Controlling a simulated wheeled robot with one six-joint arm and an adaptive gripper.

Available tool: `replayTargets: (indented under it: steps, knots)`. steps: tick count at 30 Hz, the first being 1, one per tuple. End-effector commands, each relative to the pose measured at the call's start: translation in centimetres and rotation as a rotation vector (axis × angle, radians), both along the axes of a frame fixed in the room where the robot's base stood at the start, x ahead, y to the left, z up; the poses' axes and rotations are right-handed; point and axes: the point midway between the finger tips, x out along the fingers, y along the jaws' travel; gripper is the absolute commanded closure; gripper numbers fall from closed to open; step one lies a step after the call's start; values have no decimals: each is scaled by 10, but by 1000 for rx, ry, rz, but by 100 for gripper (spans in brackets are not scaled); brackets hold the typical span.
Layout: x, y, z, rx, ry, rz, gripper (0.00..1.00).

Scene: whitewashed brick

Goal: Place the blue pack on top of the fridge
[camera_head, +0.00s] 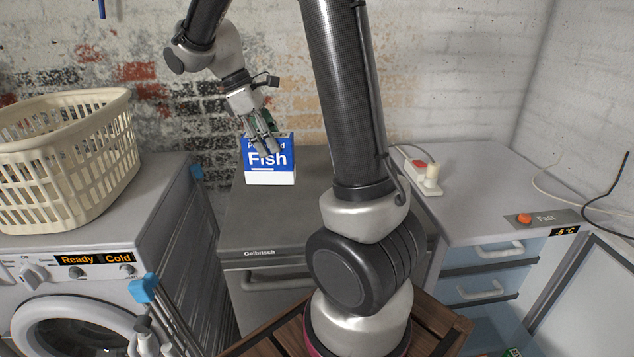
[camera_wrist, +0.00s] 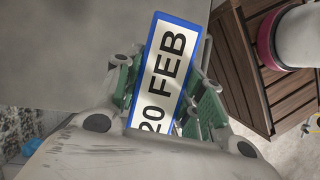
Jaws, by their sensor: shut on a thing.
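The blue pack (camera_head: 270,176) is a blue and white box marked "Fish". It is upright over the grey top of the middle unit. In the wrist view its narrow face (camera_wrist: 165,65) reads "20 FEB". My gripper (camera_head: 262,142) is shut on the pack from above, with green finger pads on both sides in the wrist view. My arm hides the right part of that top.
A washing machine (camera_head: 85,250) with a cream laundry basket (camera_head: 70,165) stands left. A unit showing -5 °C (camera_head: 480,190) stands right with its door open and blue drawers showing. A red-and-white plug block (camera_head: 418,170) lies on it. Blue-tipped rods (camera_head: 145,288) stand in front left.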

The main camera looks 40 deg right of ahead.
Motion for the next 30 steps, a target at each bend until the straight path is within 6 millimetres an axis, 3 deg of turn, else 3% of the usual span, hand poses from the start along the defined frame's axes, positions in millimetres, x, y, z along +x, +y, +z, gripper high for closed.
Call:
replayTargets:
  steps: [3, 6, 12, 22, 30]
  knots:
    - [-17, -7, 1, 0, 0, 112, 100]
    - [-21, -9, -13, 1, 4, 148, 100]
    - [-21, -10, -50, 1, 6, 150, 100]
    - [-20, -9, -91, 0, 4, 148, 100]
    - [-20, -9, -98, 1, 0, 147, 100]
